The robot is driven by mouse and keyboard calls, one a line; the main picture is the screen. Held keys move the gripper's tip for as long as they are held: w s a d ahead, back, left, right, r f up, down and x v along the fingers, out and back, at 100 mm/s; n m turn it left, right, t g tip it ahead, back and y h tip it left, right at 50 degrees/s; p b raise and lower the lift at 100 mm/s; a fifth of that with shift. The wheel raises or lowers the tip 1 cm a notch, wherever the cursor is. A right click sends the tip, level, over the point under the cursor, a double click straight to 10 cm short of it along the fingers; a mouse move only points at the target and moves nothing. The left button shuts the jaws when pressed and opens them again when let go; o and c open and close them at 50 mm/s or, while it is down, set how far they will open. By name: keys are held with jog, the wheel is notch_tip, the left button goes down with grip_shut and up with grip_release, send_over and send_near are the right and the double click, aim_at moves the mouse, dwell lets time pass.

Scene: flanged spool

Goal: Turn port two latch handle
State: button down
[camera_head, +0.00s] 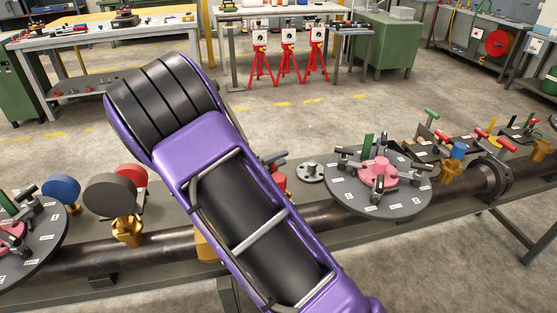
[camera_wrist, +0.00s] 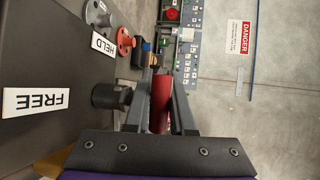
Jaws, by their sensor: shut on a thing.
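In the wrist view my gripper (camera_wrist: 162,80) has its two grey fingers on either side of a red handle (camera_wrist: 160,103), shut on it. The handle's far end and what it joins are hidden; I cannot tell whether it belongs to port two. A dark round knob (camera_wrist: 111,96) is just left of the fingers. Labels FREE (camera_wrist: 37,101) and HELD (camera_wrist: 103,45) lie on the dark surface at left. In the head view my purple arm hides my gripper. A round grey flange plate (camera_head: 345,188) with small labels, black-handled clamps and a pink hub (camera_head: 378,172) lies right of the arm.
A second flange plate (camera_head: 45,240) is at the left edge. Between it and my arm stand blue (camera_head: 61,189), grey (camera_head: 110,194) and red (camera_head: 134,176) round-topped fittings. A dark pipe (camera_head: 340,215) runs along the bench. Coloured levers (camera_head: 432,114) crowd its right end.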

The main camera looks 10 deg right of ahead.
jog(key=shift+s+d+m+g+h+b, duration=0.1)
jog(key=shift+s+m+g+h+b, duration=0.15)
jog(key=shift+m+g, duration=0.3)
jog(key=shift+m+g+h+b, duration=0.1)
jog(key=shift+m+g+h, duration=0.3)
jog(key=shift+g, duration=0.25)
jog(key=c, duration=1.1)
grip_release()
jog(key=shift+o, duration=0.2)
jog(key=v, duration=1.2)
jog(key=shift+p, duration=0.3)
jog(key=shift+r, duration=0.1)
